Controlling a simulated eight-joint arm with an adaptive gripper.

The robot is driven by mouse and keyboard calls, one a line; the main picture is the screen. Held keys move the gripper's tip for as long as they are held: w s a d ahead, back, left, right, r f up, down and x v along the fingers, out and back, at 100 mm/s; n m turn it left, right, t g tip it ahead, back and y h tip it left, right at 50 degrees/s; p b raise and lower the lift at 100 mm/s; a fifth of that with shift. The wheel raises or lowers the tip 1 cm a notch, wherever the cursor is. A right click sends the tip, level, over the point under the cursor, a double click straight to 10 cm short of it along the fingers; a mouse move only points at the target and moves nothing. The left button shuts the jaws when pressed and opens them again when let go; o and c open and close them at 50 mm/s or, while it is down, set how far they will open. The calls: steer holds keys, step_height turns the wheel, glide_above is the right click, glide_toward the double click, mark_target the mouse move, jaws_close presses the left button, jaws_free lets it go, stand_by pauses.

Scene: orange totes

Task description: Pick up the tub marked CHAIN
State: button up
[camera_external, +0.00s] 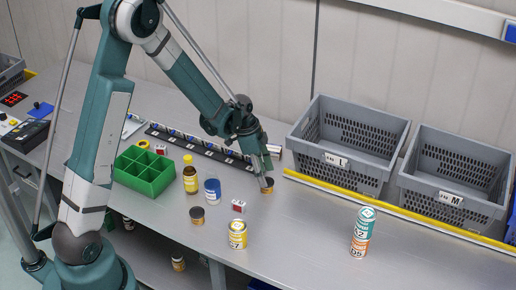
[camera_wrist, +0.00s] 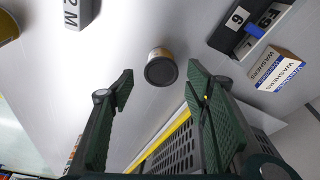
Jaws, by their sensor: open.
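A small tub with a dark lid (camera_external: 267,188) stands on the bench just under my gripper (camera_external: 266,178). In the wrist view the tub (camera_wrist: 161,69) shows its dark lid and a tan side, ahead of and between the spread fingers of my gripper (camera_wrist: 160,90). The fingers are open and hold nothing; no contact with the tub shows. A second dark-lidded tub (camera_external: 197,215) stands nearer the front, left of the first. I cannot read CHAIN on either tub.
A red-and-white box (camera_external: 238,206), a blue-and-white jar (camera_external: 212,190), an amber bottle (camera_external: 191,178) and a yellow can (camera_external: 237,235) stand nearby. Grey totes (camera_external: 345,180) lie right, behind a yellow edge. A washers box (camera_wrist: 275,69) shows in the wrist view.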

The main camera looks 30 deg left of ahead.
steer(key=shift+x, duration=2.55)
steer(key=shift+w, duration=0.1)
steer(key=shift+c, duration=0.2)
steer(key=c, duration=0.9)
steer(key=shift+r, duration=0.1)
steer(key=shift+r, duration=4.9)
